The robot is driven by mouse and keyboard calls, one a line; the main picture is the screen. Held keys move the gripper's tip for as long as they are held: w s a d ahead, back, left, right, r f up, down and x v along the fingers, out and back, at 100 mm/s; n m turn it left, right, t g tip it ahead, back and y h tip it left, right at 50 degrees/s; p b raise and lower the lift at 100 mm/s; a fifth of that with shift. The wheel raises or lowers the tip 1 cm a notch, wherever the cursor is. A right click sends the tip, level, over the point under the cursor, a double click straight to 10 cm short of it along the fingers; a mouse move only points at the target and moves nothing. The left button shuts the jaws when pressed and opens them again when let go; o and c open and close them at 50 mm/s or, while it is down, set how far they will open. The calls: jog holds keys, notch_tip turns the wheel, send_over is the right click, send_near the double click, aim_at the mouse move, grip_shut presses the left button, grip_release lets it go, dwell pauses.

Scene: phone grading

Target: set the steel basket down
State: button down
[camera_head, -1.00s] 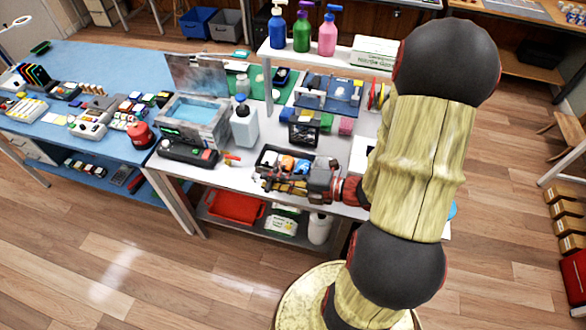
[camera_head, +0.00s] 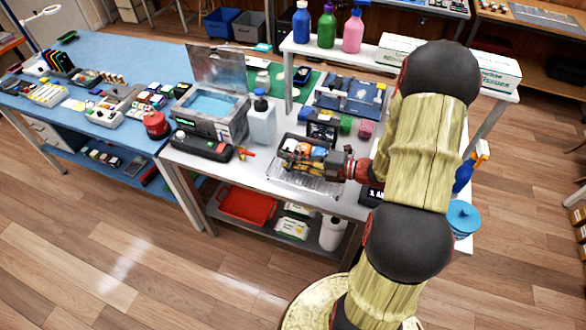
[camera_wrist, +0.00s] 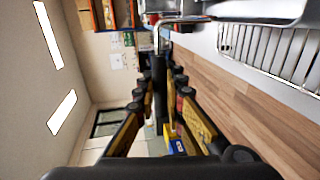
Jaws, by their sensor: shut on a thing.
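The steel basket (camera_head: 308,185) is a shiny wire basket at the front of the white table (camera_head: 250,186), partly behind my gripper (camera_head: 300,160) in the head view. In the wrist view, its wire wall (camera_wrist: 272,52) fills the upper right and its bent rod handle (camera_wrist: 185,19) reaches to the fingertips of my gripper (camera_wrist: 160,68). My gripper is shut on that handle. Whether the basket's underside touches the tabletop cannot be told.
A tank of blue liquid (camera_head: 212,108), a black device (camera_head: 200,147) and a blue-capped bottle (camera_head: 262,122) stand left of the basket. The table's front edge is close.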

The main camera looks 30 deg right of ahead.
jog(key=shift+w+d+f, duration=0.15)
jog(key=shift+f, duration=0.15)
notch_tip(320, 180, down, 3)
jog(key=shift+w+d+f+b, duration=0.1)
jog(key=shift+f+b, duration=0.1)
jog(key=shift+b, duration=0.9)
jog(key=shift+r, duration=0.1)
jog(key=c, duration=1.9)
grip_release()
